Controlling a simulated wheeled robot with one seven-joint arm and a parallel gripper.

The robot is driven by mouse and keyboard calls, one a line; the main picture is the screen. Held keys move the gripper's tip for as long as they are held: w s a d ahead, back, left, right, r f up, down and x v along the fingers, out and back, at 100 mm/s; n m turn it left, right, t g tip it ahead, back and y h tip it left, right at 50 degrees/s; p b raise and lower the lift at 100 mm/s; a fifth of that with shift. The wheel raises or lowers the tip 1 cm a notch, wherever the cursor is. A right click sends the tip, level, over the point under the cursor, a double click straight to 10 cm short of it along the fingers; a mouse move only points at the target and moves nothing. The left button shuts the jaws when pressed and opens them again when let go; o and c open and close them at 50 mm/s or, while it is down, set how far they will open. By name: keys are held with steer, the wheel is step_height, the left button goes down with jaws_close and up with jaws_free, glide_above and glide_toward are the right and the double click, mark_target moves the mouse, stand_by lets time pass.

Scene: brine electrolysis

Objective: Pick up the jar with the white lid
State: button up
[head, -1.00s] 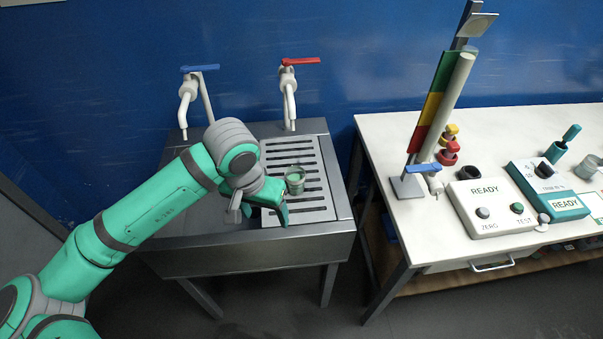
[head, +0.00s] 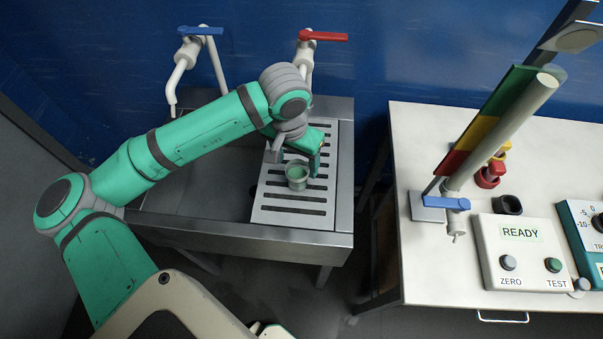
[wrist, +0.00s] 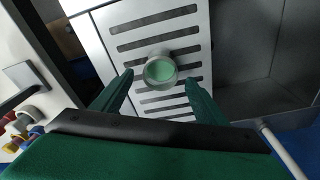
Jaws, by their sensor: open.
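A small grey-green jar (head: 297,177) stands upright on the slotted drainboard (head: 257,213) of the sink. No white lid shows on it: from above in the wrist view, the jar (wrist: 160,70) has a pale grey rim around a light green round middle. I cannot tell whether that middle is a lid or contents. My gripper (head: 295,158) is open and empty, just behind the jar in the head view. In the wrist view the fingertips of my gripper (wrist: 159,80) point towards the jar, one on each side, with gaps. I cannot tell their height over the drainboard.
The sink basin (head: 200,205) is left of the drainboard. A blue-handled tap (head: 178,75) and a red-handled tap (head: 306,62) rise behind. On the white bench (head: 420,140) at right are a tilted coloured column (head: 500,130) and a READY box (head: 525,255).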

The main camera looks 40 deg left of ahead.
mark_target(297, 174)
step_height(297, 174, down, 2)
steer(key=shift+s+f, duration=0.1)
steer(key=shift+w+a+f, duration=0.1)
steer(key=shift+w+f, duration=0.1)
steer(key=shift+f, duration=1.1)
steer(key=shift+w+f, duration=0.2)
steer(key=shift+f, duration=1.05)
steer(key=c, duration=1.4)
steer(key=shift+r, duration=0.2)
steer(key=shift+r, duration=0.55)
steer(key=s+d+r, duration=0.1)
steer(key=s+r, duration=0.3)
steer(key=s+d+r, duration=0.1)
steer(key=s+r, duration=0.2)
steer(key=s, duration=0.2)
steer(key=s+d+r, duration=0.1)
steer(key=s+r, duration=0.3)
steer(key=shift+s+d+r, duration=0.3)
